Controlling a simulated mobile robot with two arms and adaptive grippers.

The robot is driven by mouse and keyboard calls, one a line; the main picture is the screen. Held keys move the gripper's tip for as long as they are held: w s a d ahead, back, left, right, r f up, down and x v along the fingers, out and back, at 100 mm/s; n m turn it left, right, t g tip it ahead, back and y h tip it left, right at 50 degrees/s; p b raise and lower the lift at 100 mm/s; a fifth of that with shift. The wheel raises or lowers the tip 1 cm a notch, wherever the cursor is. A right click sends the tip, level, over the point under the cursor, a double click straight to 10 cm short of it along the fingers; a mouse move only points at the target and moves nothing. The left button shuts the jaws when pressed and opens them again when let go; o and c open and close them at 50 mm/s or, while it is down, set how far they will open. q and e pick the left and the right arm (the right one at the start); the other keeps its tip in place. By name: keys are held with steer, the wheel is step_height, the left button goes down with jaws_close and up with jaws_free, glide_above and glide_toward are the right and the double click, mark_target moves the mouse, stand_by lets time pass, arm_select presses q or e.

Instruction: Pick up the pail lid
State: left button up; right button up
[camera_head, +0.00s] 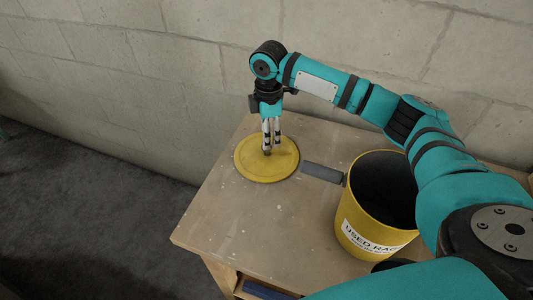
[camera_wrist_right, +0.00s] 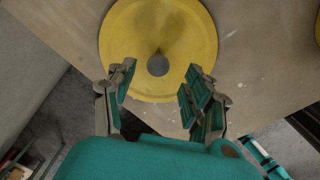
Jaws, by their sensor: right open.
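The pail lid (camera_head: 250,170) is a round yellow disc lying flat on the wooden table. It also shows in the right wrist view (camera_wrist_right: 180,28), with a small grey knob (camera_wrist_right: 157,65) at its centre. My right gripper (camera_head: 268,148) points down over the middle of the lid. In the right wrist view its two fingers (camera_wrist_right: 156,88) are apart, one on each side of the knob in the picture, with nothing between them. I cannot tell how far the fingertips are above the lid. My left gripper is not in view.
A yellow pail (camera_head: 352,222) with a "USED RAG" label stands open on the table, right of the lid. A grey flat bar (camera_head: 323,173) lies between them. A block wall (camera_head: 190,80) is behind the table (camera_head: 225,225). The table's front left is clear.

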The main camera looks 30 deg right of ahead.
mark_target(267, 151)
step_height(267, 151, down, 6)
steer(key=shift+w+a+r+p, duration=0.1)
steer(key=shift+r+p, duration=0.05)
steer(key=shift+p, duration=0.2)
jaws_close()
